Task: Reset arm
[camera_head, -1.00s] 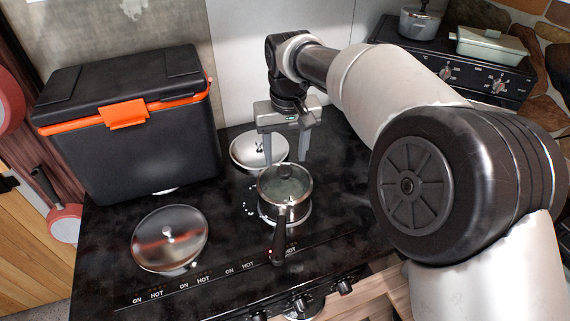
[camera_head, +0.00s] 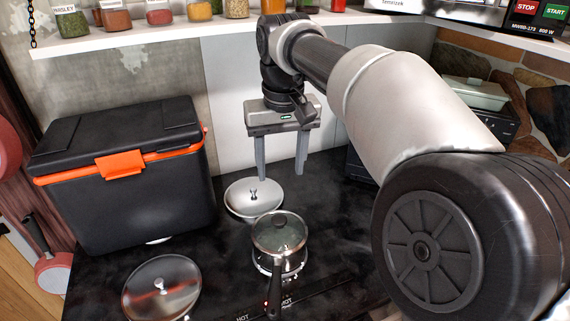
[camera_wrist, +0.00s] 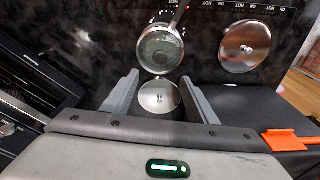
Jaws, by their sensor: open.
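My gripper (camera_head: 281,172) is open and empty, pointing down above the back of the black stove top (camera_head: 225,270). Its two grey fingers are apart with nothing between them; it also shows in the wrist view (camera_wrist: 160,92). Below it lies a steel lid (camera_head: 254,197), near the left finger in the head view. In front stands a small saucepan with a dark handle (camera_head: 274,283) and a glass lid (camera_head: 279,232) on top. The saucepan (camera_wrist: 160,50) and steel lid (camera_wrist: 159,97) show beyond the fingers in the wrist view.
A black cooler box with an orange latch (camera_head: 122,163) stands at the left. A shelf (camera_head: 170,33) with several spice jars runs above. A pale dish (camera_head: 474,93) sits back right.

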